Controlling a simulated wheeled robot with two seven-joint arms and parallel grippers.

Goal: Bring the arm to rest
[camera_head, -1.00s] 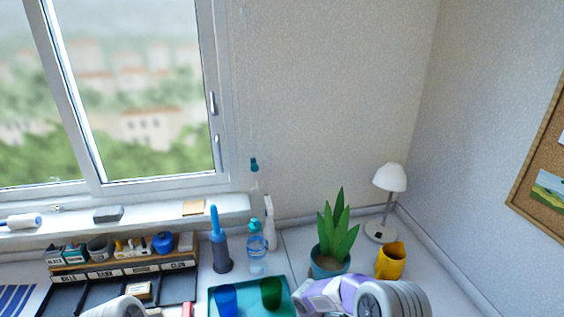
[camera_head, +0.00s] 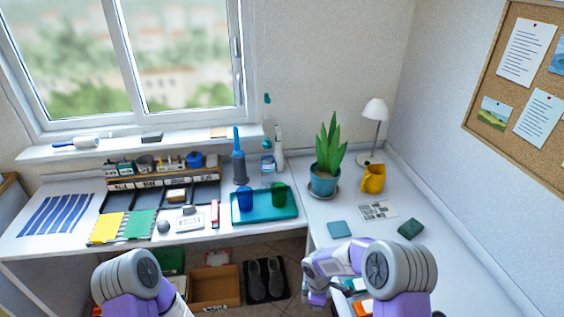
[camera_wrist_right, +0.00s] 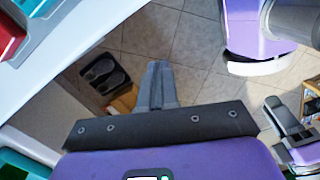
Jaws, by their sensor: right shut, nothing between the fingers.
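My right arm (camera_head: 345,258) is bent at the bottom of the head view, in front of the right-hand desk. Its gripper (camera_wrist_right: 158,85) shows in the right wrist view with both fingers together and nothing between them. Floor tiles lie beyond the fingertips. In the head view the right gripper is small and partly hidden near the desk's front edge. My left arm (camera_head: 130,280) shows at the bottom left of the head view; its fingers cannot be made out.
The white desk (camera_head: 460,250) bears a plant (camera_head: 326,165), a yellow mug (camera_head: 373,178) and a lamp (camera_head: 374,112). A teal tray (camera_head: 265,212) holds two cups. Beneath, a cardboard box (camera_head: 215,290) and dark shoes (camera_head: 265,280) lie on the floor.

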